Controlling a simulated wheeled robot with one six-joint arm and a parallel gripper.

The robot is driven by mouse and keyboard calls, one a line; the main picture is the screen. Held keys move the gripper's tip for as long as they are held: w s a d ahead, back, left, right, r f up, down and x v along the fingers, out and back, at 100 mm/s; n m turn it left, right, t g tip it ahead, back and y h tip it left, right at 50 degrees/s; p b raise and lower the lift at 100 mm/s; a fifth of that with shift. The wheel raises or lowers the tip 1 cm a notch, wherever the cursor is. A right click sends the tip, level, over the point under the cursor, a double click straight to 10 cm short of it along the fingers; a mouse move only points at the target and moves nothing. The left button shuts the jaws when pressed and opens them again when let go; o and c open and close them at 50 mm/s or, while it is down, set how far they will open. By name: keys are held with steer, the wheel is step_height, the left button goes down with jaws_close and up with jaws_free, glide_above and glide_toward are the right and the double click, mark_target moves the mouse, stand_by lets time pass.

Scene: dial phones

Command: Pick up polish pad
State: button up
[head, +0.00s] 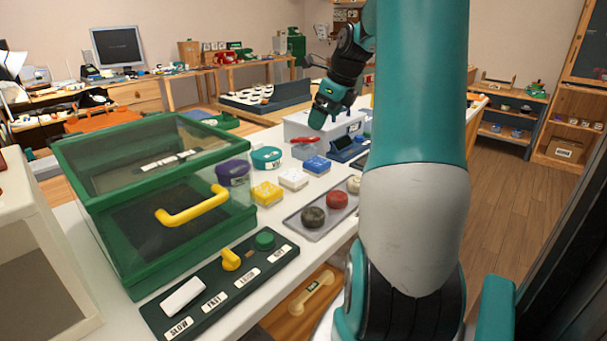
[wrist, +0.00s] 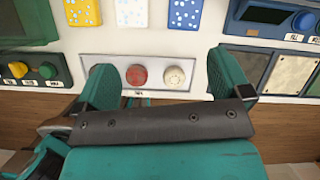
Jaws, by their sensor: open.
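Round pads sit in a shallow grey tray (head: 294,222): a dark one (head: 313,217), a red one (head: 337,200) and a cream one (head: 354,185) partly behind my arm. I cannot tell from any readable label which is the polish pad. In the wrist view the red pad (wrist: 136,75) and the cream pad (wrist: 174,77) show between my fingers, and the dark one is hidden, probably behind the left finger. My gripper (wrist: 162,74) is open and empty, apart from the pads. It also shows in the head view (head: 320,119).
Yellow (head: 267,193), white (head: 293,179) and blue (head: 317,165) blocks stand behind the tray. A green glass-lidded box (head: 130,250) with a yellow handle and a control panel (head: 220,285) are at left. The table's front edge runs close to the tray.

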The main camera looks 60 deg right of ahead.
steer(key=s+d+f+m, duration=0.1)
steer(key=d+m, duration=0.1)
steer(key=d, duration=0.2)
steer(key=b, duration=0.3)
glide_toward(317, 162)
steer(key=shift+m+h, duration=0.3)
steer(key=x, duration=0.4)
steer(key=shift+w+a+f, duration=0.15)
steer(key=shift+a+f, duration=0.2)
steer(key=shift+f, duration=0.05)
steer(key=shift+d+x, duration=0.2)
steer(key=shift+x, duration=2.65)
steer(key=c, duration=1)
steer(key=shift+r, duration=0.15)
step_height(317, 162, up, 20)
steer(key=p, duration=0.4)
